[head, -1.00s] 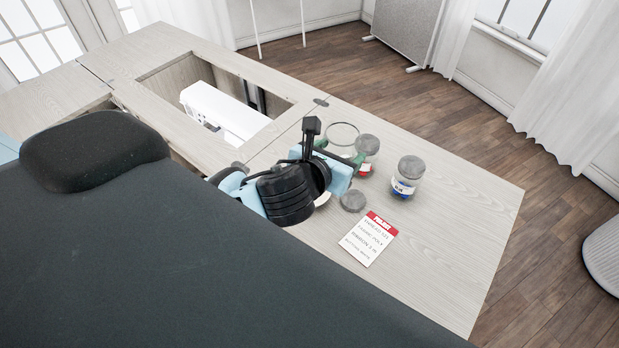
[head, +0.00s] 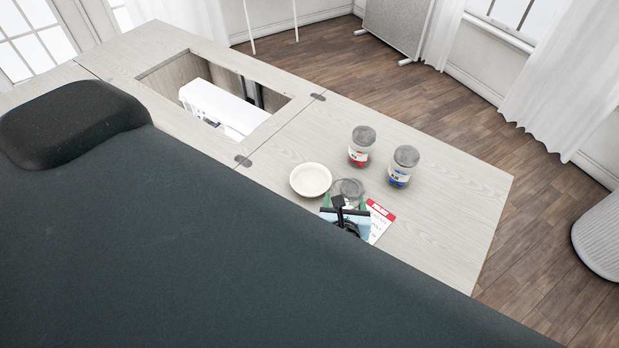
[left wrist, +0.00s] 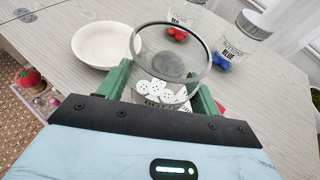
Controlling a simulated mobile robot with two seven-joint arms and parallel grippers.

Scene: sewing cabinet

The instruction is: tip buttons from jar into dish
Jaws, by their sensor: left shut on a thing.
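My left gripper (head: 345,212) is shut on an open glass jar, its green fingers on either side. In the left wrist view the jar (left wrist: 205,62) shows its round open mouth and white buttons (left wrist: 162,92) low inside. I cannot tell its exact tilt or its height above the table. The shallow white dish (head: 310,181) stands just left of the gripper in the head view; it looks empty in the left wrist view (left wrist: 100,45). A grey lid (head: 348,187) lies on the table beyond the gripper, showing through the jar's glass in the wrist view. My right gripper is not in view.
A printed card (head: 380,218) is partly behind the gripper. A red pincushion (left wrist: 26,78) shows at lower left. The tabletop (head: 450,205) at right is clear.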

